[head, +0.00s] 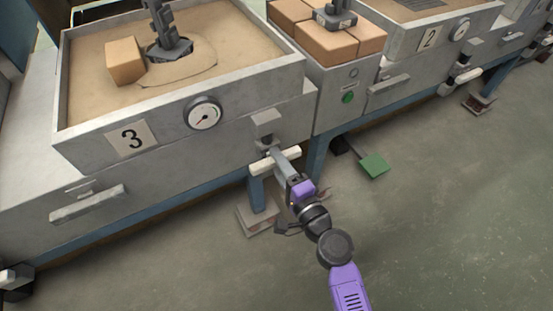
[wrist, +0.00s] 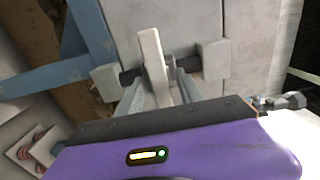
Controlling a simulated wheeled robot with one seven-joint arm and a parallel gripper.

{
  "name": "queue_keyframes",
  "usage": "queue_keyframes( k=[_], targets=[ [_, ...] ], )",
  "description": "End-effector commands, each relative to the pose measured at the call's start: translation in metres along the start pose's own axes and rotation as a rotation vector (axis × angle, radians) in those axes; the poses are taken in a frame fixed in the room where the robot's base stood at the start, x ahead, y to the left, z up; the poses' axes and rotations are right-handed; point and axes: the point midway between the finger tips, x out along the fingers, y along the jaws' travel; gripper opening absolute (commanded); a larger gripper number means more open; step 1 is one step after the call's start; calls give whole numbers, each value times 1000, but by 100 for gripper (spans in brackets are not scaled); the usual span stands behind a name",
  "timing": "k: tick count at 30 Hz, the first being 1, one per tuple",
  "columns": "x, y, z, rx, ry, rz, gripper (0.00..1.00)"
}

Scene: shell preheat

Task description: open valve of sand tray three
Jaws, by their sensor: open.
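Sand tray three (head: 185,90) is the grey sand-filled box at the left, with a "3" plate (head: 132,138) and a round gauge (head: 205,115) on its front. The valve handle (head: 259,168) is a pale bar below the tray's front right corner. It lies crosswise in the head view. My gripper (head: 273,153) is at the handle, with its fingers reaching over it. In the wrist view the pale handle (wrist: 151,55) stands between my open fingers (wrist: 160,85), with a small gap visible on each side. A dark shaft runs behind it between two grey blocks (wrist: 215,60). Finger contact cannot be told.
A block-topped cabinet with a green button (head: 348,97) stands right of the tray, then tray two (head: 430,40). A green pedal (head: 374,166) lies on the floor. A blue leg (head: 257,190) stands near my gripper.

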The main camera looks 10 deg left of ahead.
Motion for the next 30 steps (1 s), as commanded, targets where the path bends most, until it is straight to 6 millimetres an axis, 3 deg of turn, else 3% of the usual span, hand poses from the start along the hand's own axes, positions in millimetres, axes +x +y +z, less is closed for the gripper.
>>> queue_keyframes(
  k=[4,12,19,30],
  targets=[
    [10,0,0,0,0,0,44],
    [11,0,0,0,0,1,44],
    [11,0,0,0,1,1,0],
    [11,0,0,0,1,1,0]
  ],
)
